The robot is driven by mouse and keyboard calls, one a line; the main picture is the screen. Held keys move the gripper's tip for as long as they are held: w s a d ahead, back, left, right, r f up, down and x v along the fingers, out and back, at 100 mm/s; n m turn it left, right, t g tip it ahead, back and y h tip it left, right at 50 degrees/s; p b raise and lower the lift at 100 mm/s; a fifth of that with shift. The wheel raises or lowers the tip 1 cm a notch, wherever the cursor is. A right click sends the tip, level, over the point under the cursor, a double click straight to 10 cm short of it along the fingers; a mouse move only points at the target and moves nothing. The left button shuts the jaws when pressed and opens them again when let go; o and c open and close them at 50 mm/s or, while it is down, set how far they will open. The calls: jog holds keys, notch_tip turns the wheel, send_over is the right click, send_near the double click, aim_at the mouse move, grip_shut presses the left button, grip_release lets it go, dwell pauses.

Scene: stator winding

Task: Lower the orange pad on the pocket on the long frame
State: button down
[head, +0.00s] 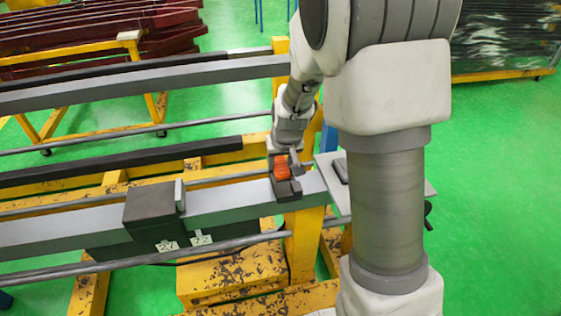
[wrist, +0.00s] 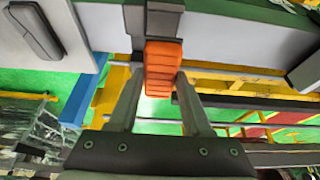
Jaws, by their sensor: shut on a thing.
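The orange pad (head: 281,170) is a ribbed block at the right part of the long grey frame (head: 235,198). It also shows in the wrist view (wrist: 162,58), between the two fingers of my gripper (wrist: 160,76). My gripper is shut on the pad and comes down from above in the head view (head: 291,158). The pocket (head: 289,189) is a dark grey holder on the frame; in the wrist view it shows at the top (wrist: 163,22), right at the pad's far end. Whether the pad touches the pocket's floor is hidden.
A dark box (head: 151,204) with white labels sits on the frame to the left. A light plate (head: 333,199) with a dark grey piece (head: 341,170) lies right of the pocket. Yellow stands (head: 236,284) and parallel bars surround the frame. Green floor is clear at right.

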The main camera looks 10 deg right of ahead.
aim_at(281, 167)
jog(key=shift+f, duration=0.1)
dwell(0.4)
jog(key=shift+f+b, duration=1.65)
jog(key=shift+b, duration=0.05)
jog(key=shift+f+b, duration=0.8)
jog(key=shift+f, duration=0.05)
grip_release()
jog(key=shift+r, duration=0.1)
